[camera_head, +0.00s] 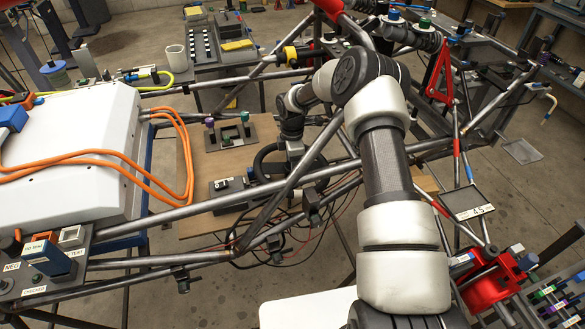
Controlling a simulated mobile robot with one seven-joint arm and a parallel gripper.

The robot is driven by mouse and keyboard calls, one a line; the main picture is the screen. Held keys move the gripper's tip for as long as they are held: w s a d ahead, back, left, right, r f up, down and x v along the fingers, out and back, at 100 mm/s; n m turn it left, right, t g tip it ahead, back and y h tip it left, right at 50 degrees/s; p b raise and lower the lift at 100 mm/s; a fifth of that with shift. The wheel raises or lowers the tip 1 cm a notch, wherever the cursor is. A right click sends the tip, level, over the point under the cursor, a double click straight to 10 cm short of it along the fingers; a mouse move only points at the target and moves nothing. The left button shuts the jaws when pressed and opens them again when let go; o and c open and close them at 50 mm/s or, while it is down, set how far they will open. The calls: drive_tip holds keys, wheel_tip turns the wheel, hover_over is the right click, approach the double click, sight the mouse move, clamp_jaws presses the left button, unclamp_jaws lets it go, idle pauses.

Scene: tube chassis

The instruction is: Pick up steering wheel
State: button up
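A black curved rim, which looks like part of the steering wheel (259,163), shows in the head view near the picture's middle, among the chassis tubes. Much of it is hidden behind the tubes and my arm. My arm reaches over the chassis from the lower right and bends down at its wrist. My gripper (296,160) is at the right side of this rim, close to it or touching it; I cannot tell which. Its fingertips are small and partly hidden, so I cannot see whether they are open or shut.
Steel chassis tubes (205,207) run across in front of and around the wheel. Loose thin wires (298,236) hang below. A brown board (240,158) lies beyond the tubes. A white box (65,150) with orange cables (150,150) fills the left.

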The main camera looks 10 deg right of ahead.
clamp_jaws()
drive_tip(key=shift+w+r, duration=0.1)
drive_tip(key=shift+r, duration=0.15)
